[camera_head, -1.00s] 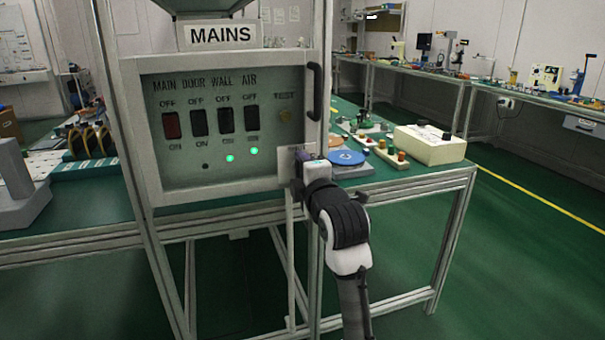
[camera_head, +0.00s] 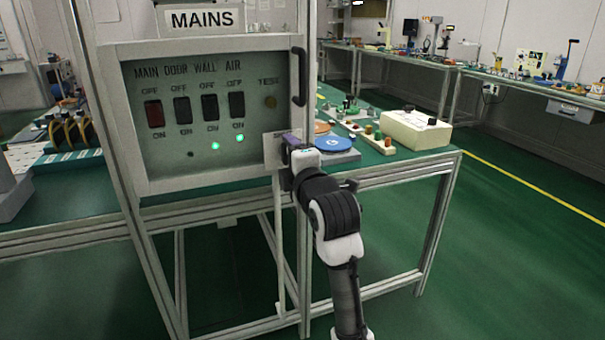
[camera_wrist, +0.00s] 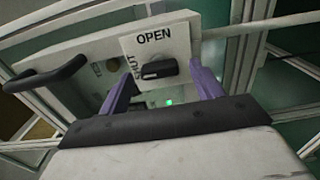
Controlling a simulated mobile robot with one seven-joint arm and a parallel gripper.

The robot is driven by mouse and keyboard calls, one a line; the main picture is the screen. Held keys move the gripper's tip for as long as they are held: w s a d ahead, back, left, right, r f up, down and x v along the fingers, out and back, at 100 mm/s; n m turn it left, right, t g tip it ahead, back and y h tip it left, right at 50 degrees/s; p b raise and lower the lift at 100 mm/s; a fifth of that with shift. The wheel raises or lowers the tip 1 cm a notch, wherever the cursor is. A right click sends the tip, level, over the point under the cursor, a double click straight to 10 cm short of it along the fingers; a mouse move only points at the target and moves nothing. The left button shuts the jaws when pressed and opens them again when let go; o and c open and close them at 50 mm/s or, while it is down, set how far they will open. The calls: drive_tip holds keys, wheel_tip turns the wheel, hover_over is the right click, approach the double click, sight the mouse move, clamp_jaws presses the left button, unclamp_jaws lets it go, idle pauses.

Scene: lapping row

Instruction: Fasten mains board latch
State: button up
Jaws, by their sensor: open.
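The mains board (camera_head: 162,186) is a grey cabinet front with a row of switches. At its lower right is a pale latch plate (camera_head: 271,155), mostly hidden by my gripper in the head view. In the wrist view the latch plate (camera_wrist: 180,38) reads OPEN above and SHUT at the left, around a black latch knob (camera_wrist: 158,69). The knob lies roughly crosswise in that view; I cannot tell which word it points to. My gripper (camera_head: 287,150) is open, its purple fingers (camera_wrist: 163,88) on either side of the knob in the picture. Contact cannot be seen.
A black handle (camera_head: 299,77) stands out from the board above my gripper. A green bench (camera_head: 375,160) behind it carries a blue disc (camera_head: 333,143) and a cream box (camera_head: 416,130). A metal frame surrounds the board. The floor at the right is clear.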

drive_tip(key=v, duration=1.2)
drive_tip(key=shift+s, duration=0.2)
